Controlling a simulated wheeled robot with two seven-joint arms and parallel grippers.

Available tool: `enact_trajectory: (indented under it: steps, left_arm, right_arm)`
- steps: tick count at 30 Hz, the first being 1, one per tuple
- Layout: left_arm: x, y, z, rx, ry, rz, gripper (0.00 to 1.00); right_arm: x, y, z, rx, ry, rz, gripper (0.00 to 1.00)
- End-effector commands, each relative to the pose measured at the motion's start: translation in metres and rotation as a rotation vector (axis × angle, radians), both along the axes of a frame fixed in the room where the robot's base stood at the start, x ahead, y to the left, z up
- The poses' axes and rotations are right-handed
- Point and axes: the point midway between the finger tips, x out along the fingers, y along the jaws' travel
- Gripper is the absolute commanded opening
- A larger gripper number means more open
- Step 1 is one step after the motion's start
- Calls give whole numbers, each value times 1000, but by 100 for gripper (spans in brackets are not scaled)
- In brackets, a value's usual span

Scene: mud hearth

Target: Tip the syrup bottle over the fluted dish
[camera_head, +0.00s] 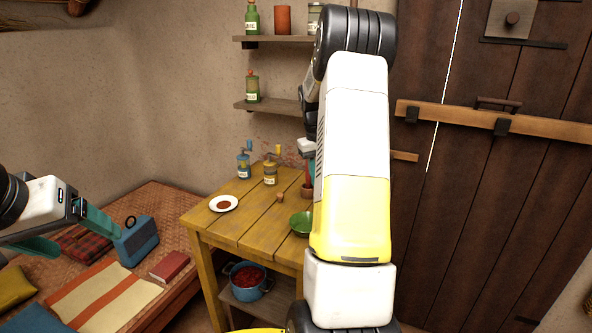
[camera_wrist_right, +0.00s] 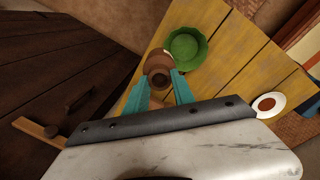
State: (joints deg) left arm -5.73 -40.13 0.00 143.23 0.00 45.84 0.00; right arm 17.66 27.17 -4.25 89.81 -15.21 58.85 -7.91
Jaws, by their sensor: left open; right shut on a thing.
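The green fluted dish (camera_head: 300,223) sits on the yellow table near its right front, partly hidden by my right arm. It also shows in the right wrist view (camera_wrist_right: 186,48). My right gripper (camera_wrist_right: 160,84) is shut on a brown bottle (camera_wrist_right: 158,66), which I take for the syrup bottle. In the head view part of this brown bottle (camera_head: 307,189) shows beside my arm, behind the dish and looking upright. I cannot tell whether its base touches the table. My left gripper (camera_head: 88,242) is open and empty, in front of the bed, away from the table.
The yellow table (camera_head: 238,230) also bears a white plate (camera_head: 223,203) with brown contents, a small brown stub (camera_head: 280,197), a blue jar (camera_head: 243,166) and a yellowish jar (camera_head: 270,174). A blue pot (camera_head: 248,283) stands on the lower shelf. Wall shelves (camera_head: 268,106) hang behind.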

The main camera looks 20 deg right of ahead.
Motion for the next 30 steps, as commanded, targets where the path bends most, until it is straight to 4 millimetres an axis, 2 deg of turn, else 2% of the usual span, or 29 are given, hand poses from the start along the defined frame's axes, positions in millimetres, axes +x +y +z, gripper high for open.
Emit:
enact_trajectory:
  steps: [2, 30]
  left_arm:
    - [0, 0, 0, 0, 0, 0, 77]
    - [0, 0, 0, 0, 0, 0, 77]
  right_arm:
    - [1, 8, -6, -76, 12, 10, 0]
    - [7, 57, -76, -1165, 122, 9, 0]
